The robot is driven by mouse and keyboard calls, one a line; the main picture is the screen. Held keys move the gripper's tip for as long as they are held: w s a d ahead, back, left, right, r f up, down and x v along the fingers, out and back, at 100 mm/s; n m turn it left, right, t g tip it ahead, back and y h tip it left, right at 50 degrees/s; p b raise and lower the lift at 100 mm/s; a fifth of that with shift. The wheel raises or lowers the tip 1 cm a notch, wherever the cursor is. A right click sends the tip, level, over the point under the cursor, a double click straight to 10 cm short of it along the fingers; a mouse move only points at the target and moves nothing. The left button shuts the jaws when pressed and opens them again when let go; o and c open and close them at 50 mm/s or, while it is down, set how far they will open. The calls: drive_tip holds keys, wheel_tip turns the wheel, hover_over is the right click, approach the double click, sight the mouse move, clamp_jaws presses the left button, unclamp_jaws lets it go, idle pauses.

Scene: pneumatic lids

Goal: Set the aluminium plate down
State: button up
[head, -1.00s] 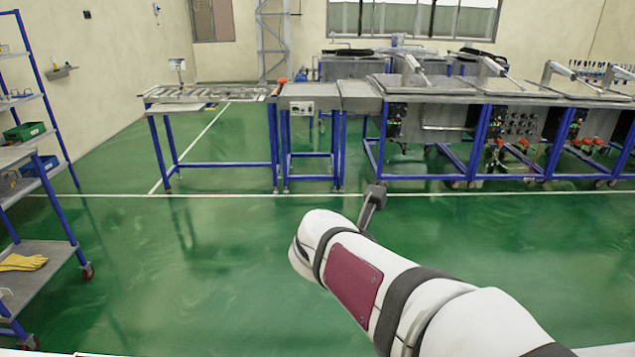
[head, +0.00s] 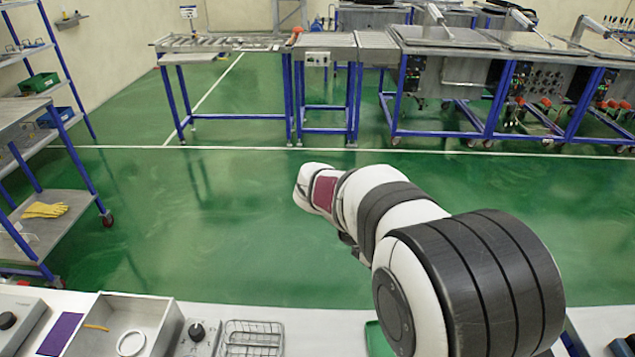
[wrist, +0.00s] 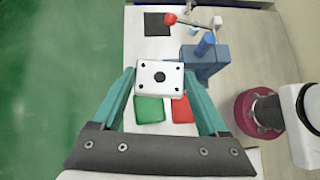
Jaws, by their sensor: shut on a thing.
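The aluminium plate (wrist: 148,88) is a small pale square with a dark centre hole and smaller holes at its corners. It shows in the wrist view between the teal fingers of my gripper (wrist: 160,78), which is shut on it. In the head view, neither the plate nor my gripper shows.
A black square (wrist: 157,24) lies beyond. In the head view, the bench holds a metal tray (head: 165,330) and wire basket (head: 250,338). Green floor borders the bench.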

drive_tip(key=s+a+f+m+y, duration=0.1)
drive_tip(key=s+f+m+y, duration=0.4)
drive_tip(key=m, duration=0.6)
drive_tip(key=s+f+m+y, duration=0.1)
drive_tip(key=f+m+y, duration=0.2)
drive_tip(key=m+y, duration=0.65)
drive_tip(key=s+a+f+m+y, duration=0.1)
drive_tip(key=s+f+m+y, duration=0.3)
drive_tip(key=m, duration=1)
drive_tip(key=shift+t+h, duration=0.25)
drive_tip(key=shift+t, duration=0.15)
drive_tip(key=w+a+f, duration=0.1)
drive_tip(key=a+f, duration=0.1)
drive_tip(key=a, duration=0.1)
drive_tip(key=w+a+f, duration=0.1)
drive_tip(key=a+f, duration=0.2)
drive_tip(key=a, duration=0.1)
drive_tip(key=w+a+f, duration=0.1)
drive_tip(key=a+f, duration=0.1)
drive_tip(key=a, duration=0.1)
drive_tip(key=shift+w+a+f, duration=0.3)
drive_tip(key=shift+w+a, duration=0.05)
drive_tip(key=shift+a, duration=0.05)
wheel_tip(320, 180, down, 4)
drive_tip(key=shift+w+a+f, duration=0.1)
drive_tip(key=shift+a+f, duration=0.05)
drive_tip(key=o, duration=1.4)
drive_tip(key=shift+c, duration=0.2)
